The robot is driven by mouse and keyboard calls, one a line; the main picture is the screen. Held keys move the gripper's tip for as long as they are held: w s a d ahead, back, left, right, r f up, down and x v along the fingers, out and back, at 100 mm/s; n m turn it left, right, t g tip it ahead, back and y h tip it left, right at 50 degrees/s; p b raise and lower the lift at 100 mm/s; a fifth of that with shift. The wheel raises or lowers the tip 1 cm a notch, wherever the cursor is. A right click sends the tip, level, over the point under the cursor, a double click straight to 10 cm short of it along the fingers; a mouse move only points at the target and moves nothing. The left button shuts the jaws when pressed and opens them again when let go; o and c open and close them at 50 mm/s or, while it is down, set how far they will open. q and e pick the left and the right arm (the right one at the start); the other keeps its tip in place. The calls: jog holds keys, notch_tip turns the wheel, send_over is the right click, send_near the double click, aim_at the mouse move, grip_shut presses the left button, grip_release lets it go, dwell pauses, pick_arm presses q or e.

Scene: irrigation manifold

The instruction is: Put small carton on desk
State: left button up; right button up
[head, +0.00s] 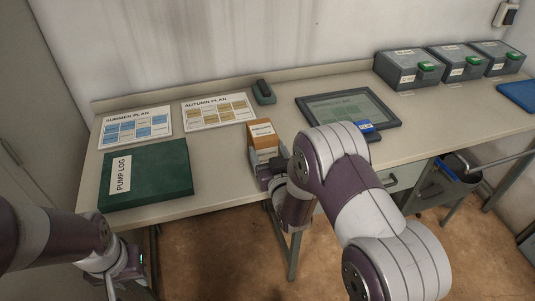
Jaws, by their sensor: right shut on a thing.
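The small carton (264,142), brown-orange with a white label, is upright at the front edge of the desk (222,190), right of the green pump log. My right gripper (268,170) is shut on its lower part; my arm hides some of the gripper. I cannot tell whether the carton's base touches the desk top. My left gripper (125,275) hangs low at the lower left, in front of the desk and away from the carton. Its fingers are too unclear to tell open from shut.
The pump log (160,175) lies at the desk's left, below the summer plan (136,126) and autumn plan (218,110) sheets. A dark handset (263,92) and framed panel (345,105) lie behind. Grey boxes (405,70) stand back right. A bin (447,185) is below.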

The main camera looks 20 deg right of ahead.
jog(key=shift+f, duration=0.15)
jog(key=o, duration=1.2)
jog(key=shift+r, duration=0.3)
jog(key=s+d+f+g, duration=0.1)
jog(key=s+d+g, duration=0.1)
jog(key=s+g, duration=1.4)
jog(key=s, duration=1)
jog(key=shift+g+h, duration=0.3)
